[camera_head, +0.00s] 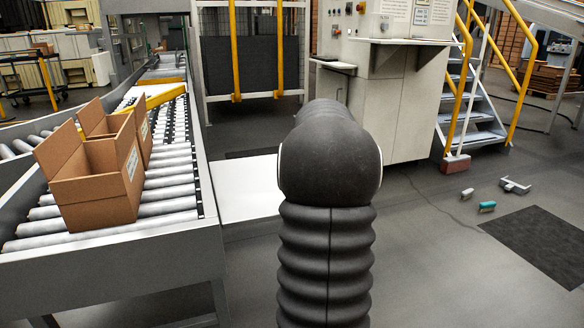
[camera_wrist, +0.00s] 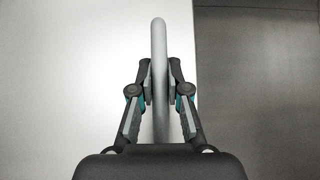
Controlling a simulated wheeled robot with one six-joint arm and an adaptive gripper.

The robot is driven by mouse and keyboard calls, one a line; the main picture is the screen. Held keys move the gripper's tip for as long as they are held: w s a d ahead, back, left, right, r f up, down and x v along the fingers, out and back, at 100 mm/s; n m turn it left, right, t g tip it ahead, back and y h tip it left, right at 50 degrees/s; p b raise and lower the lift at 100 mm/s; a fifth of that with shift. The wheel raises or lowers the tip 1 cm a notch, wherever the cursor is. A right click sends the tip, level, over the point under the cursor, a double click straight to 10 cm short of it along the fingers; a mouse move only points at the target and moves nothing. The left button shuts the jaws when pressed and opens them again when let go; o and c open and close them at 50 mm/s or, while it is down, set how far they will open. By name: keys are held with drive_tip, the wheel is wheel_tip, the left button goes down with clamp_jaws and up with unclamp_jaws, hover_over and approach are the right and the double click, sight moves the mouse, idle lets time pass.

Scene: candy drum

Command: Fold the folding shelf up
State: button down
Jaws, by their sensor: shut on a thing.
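A flat white panel (camera_head: 245,188), which looks like the folding shelf, lies about level beside the roller conveyor. My arm hides its right part in the head view. In the wrist view the white panel (camera_wrist: 60,80) fills the left and middle, and its straight edge runs down the right of centre. My gripper (camera_wrist: 160,90) is shut on a slim grey bar with a rounded end (camera_wrist: 159,45), which looks like a handle over the panel. The jaws press it from both sides. The gripper is hidden in the head view, and how the bar joins the panel is not visible.
The roller conveyor (camera_head: 170,180) with open cardboard boxes (camera_head: 95,205) stands at the left. A grey control cabinet (camera_head: 395,105) stands behind my arm, with yellow-railed stairs (camera_head: 470,100) at its right. Small items (camera_head: 487,206) lie on open floor at the right.

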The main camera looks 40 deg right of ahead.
drive_tip(key=shift+s+f, duration=0.1)
drive_tip(key=shift+f, duration=0.1)
drive_tip(key=c, duration=1.1)
unclamp_jaws()
drive_tip(key=shift+d, duration=0.15)
drive_tip(key=shift+c, duration=0.2)
drive_tip(key=shift+r, duration=0.15)
drive_tip(key=v, duration=1.2)
drive_tip(key=shift+a, duration=0.2)
